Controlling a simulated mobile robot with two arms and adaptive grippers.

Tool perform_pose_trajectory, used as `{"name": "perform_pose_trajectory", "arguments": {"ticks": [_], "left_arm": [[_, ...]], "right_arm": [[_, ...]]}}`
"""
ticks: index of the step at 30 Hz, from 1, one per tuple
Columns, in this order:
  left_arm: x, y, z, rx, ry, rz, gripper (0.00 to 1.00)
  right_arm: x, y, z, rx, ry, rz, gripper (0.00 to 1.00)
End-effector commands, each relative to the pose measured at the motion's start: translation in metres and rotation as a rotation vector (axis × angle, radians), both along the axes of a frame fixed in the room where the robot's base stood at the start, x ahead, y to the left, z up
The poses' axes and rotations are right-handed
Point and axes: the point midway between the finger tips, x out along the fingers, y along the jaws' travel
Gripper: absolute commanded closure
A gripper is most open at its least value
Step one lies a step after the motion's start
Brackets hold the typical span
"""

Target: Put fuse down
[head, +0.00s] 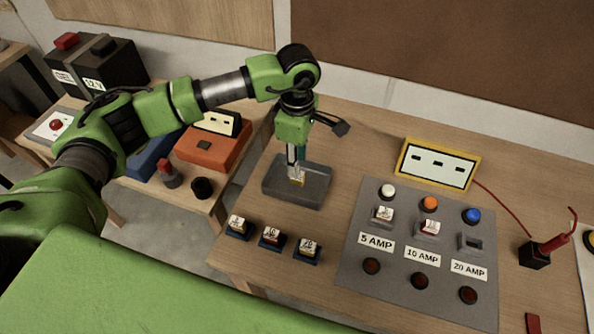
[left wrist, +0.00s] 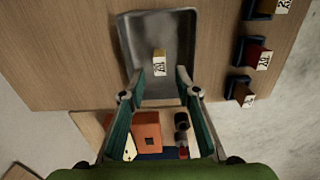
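A small fuse (left wrist: 159,56) with a tan top and a white label sits in a grey metal tray (left wrist: 185,45). It also shows in the head view (head: 297,182), inside the tray (head: 315,188), partly hidden by my gripper. My left gripper (head: 296,165) points down over the tray, right above the fuse. In the left wrist view its fingers (left wrist: 161,73) are open, one on each side of the fuse's near end, with a gap on both sides. My right gripper is in neither view.
Three labelled fuses stand in blue holders (head: 267,242) near the table's front edge. A grey panel (head: 395,260) carries 5, 10 and 20 AMP sockets; the 20 AMP socket (head: 472,243) is empty. A yellow-framed meter (head: 437,164) stands behind it.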

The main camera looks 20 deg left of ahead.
Motion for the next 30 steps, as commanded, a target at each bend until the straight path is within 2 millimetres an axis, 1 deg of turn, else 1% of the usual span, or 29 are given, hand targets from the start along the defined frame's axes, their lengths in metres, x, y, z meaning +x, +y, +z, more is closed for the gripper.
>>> {"name": "perform_pose_trajectory", "arguments": {"ticks": [1, 3, 6, 9, 12, 18, 30], "left_arm": [[0.002, 0.000, 0.008, 0.000, -0.008, -0.001, 0.70], [0.002, 0.000, 0.023, 0.000, -0.007, -0.001, 0.70], [0.001, 0.000, 0.044, -0.001, -0.006, 0.000, 0.70], [0.001, 0.000, 0.060, 0.000, -0.003, 0.000, 0.70], [0.001, 0.000, 0.071, 0.000, -0.003, 0.000, 0.70], [0.000, 0.000, 0.078, 0.000, 0.000, 0.000, 0.70], [0.000, 0.000, 0.078, 0.000, 0.000, 0.000, 0.70]], "right_arm": [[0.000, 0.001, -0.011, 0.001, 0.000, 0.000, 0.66], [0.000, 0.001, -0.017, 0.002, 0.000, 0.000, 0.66], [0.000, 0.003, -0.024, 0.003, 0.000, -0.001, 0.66], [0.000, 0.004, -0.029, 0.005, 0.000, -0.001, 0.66], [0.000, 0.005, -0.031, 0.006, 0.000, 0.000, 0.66], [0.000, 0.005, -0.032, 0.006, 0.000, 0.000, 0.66], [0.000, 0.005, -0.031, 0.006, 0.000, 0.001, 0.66]]}}
